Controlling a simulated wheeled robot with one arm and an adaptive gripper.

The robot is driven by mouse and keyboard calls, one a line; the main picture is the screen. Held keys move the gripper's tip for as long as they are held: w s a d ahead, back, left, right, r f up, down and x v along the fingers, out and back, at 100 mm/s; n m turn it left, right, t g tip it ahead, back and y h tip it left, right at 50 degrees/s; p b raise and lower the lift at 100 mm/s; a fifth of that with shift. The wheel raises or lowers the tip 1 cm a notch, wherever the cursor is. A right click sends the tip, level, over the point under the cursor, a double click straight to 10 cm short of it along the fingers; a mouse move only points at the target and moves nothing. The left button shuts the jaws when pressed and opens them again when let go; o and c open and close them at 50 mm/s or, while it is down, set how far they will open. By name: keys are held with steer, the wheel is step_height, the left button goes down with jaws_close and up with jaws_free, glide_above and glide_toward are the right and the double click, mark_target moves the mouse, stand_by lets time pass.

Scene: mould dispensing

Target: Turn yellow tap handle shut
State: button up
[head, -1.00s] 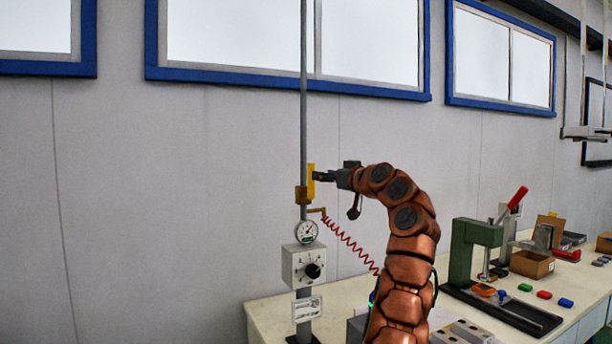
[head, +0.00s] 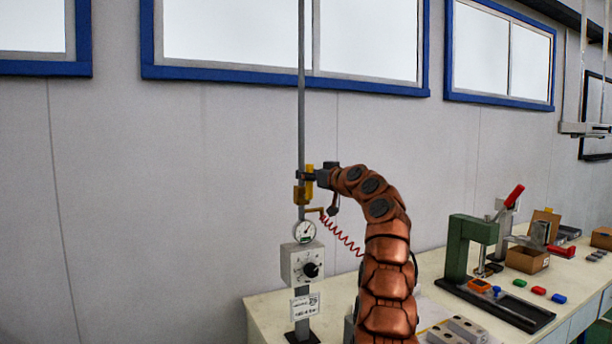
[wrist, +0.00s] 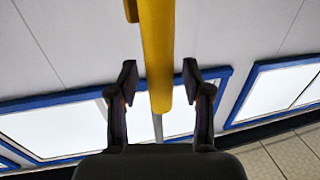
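The yellow tap handle (head: 309,167) stands upright beside the grey vertical pipe (head: 301,90), above the yellow tap body (head: 300,194). My gripper (head: 307,176) is at the handle, coming from the right. In the wrist view, the handle (wrist: 158,45) runs down between the two dark fingers of my gripper (wrist: 159,76). The fingers are apart, one on each side, with a visible gap to the handle on both sides. The handle's rounded end lies between the fingers. In the head view my gripper partly hides the handle.
A round gauge (head: 304,232) and a control box with a black knob (head: 301,263) sit below the tap. A red coiled hose (head: 342,237) hangs right of the pipe. A bench (head: 262,308) holds a green press (head: 466,240). The wall left of the pipe is clear.

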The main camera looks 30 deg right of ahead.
jaws_close()
stand_by(0.4)
